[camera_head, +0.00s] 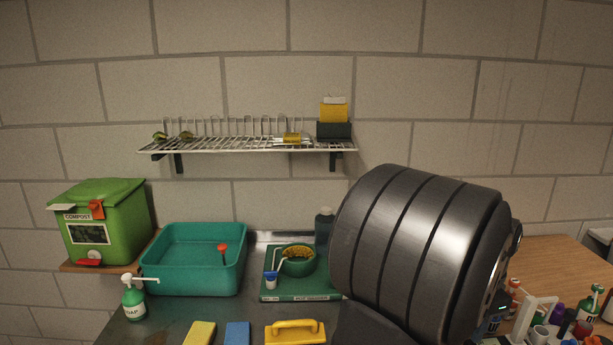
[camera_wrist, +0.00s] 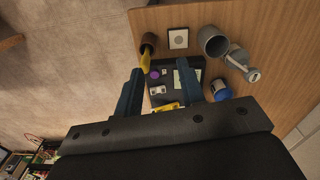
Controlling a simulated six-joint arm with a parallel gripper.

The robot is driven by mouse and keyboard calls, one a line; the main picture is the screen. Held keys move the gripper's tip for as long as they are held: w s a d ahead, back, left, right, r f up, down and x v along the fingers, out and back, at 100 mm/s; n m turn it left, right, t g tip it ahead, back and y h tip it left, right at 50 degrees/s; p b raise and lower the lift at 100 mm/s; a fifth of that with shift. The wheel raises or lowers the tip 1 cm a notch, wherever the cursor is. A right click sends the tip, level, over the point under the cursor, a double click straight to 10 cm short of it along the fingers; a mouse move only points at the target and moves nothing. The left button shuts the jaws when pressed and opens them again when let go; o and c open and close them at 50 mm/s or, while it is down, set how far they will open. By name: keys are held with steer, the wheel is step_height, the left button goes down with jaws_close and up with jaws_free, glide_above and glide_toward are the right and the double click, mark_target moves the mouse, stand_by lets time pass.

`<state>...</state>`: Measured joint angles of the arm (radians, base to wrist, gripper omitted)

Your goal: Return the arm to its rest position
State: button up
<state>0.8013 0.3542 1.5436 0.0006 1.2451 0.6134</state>
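My gripper (camera_wrist: 160,88) shows in the wrist view as two dark teal fingers standing well apart. It is open, with nothing held between the fingertips. Beyond the fingers is a wooden surface (camera_wrist: 285,60) with a dark tray (camera_wrist: 187,68) of small items. The gap between fingers and tray is hard to judge. In the head view my large dark arm link fills the right middle and hides part of the counter. The gripper itself cannot be made out there.
A wire rack (camera_head: 235,149) is on the wall. Below are a green compost bin (camera_head: 125,215), a teal basin (camera_head: 190,285), a green tray (camera_head: 300,295) with a bowl, and a soap bottle (camera_head: 134,303).

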steer(key=w+a+n, duration=0.6)
steer(key=a, duration=0.5)
steer(key=w+a+n, duration=0.5)
steer(key=w+a, duration=0.1)
steer(key=a, duration=0.6)
steer(key=w+a+r+n, duration=0.55)
steer(key=w+a, duration=0.25)
steer(key=a, duration=0.3)
steer(key=shift+m, duration=0.25)
steer(key=shift+d+r, duration=0.25)
steer(key=shift+r, duration=0.45)
steer(key=shift+d+r, duration=0.3)
steer(key=shift+r, duration=0.45)
steer(key=shift+d+r, duration=0.25)
steer(key=shift+r, duration=0.45)
step_height(320, 180, down, 4)
steer(key=a+f, duration=0.1)
steer(key=s+d+f+m, duration=0.2)
steer(key=s+d, duration=0.2)
steer(key=d, duration=0.2)
steer(key=s+d+f+m, duration=0.2)
steer(key=s+d+m, duration=0.1)
steer(key=d, duration=0.3)
steer(key=shift+s+f+m, duration=0.3)
steer(key=shift+s, duration=0.45)
